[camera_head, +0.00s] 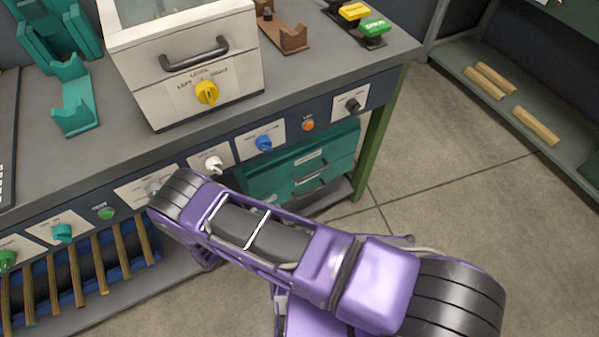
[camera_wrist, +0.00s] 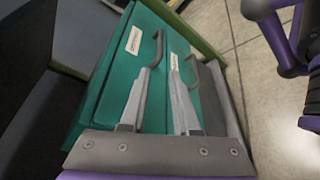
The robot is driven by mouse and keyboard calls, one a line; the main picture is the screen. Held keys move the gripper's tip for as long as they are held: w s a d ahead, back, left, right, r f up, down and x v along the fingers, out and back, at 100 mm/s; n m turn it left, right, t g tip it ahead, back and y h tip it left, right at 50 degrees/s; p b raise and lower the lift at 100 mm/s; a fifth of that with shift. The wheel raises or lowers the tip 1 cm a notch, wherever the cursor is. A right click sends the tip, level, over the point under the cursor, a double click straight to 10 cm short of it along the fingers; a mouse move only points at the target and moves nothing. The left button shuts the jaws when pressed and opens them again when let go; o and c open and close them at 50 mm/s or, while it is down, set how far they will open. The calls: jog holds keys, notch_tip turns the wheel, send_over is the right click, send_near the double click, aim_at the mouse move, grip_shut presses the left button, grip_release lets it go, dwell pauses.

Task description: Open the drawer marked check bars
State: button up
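A teal drawer unit (camera_head: 270,180) stands under the right end of the workbench. Its drawers have pale labels and dark bar handles. The label writing is too small to read, so I cannot tell which is marked check bars. In the wrist view, one drawer front (camera_wrist: 118,75) has a label and a handle (camera_wrist: 158,48); the neighbouring drawer has another label (camera_wrist: 174,62) and a handle (camera_wrist: 192,72). My gripper (camera_wrist: 162,72) is open, its fingers apart, pointing at the drawer fronts. The left fingertip overlaps the first handle's end; I cannot tell if they touch. My arm hides the gripper in the head view.
The bench front (camera_head: 130,195) carries several knobs and buttons above the drawers. A green bench leg (camera_head: 380,135) stands right of the unit. Wooden bars hang in a rack (camera_head: 70,285) at lower left. The floor (camera_head: 440,180) to the right is clear.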

aim_at(303, 180)
jog(key=x, duration=1.7)
jog(key=shift+w+d+f+b, duration=0.1)
jog(key=shift+w+f+b, duration=0.1)
jog(key=shift+b, duration=0.2)
grip_shut()
dwell(0.6)
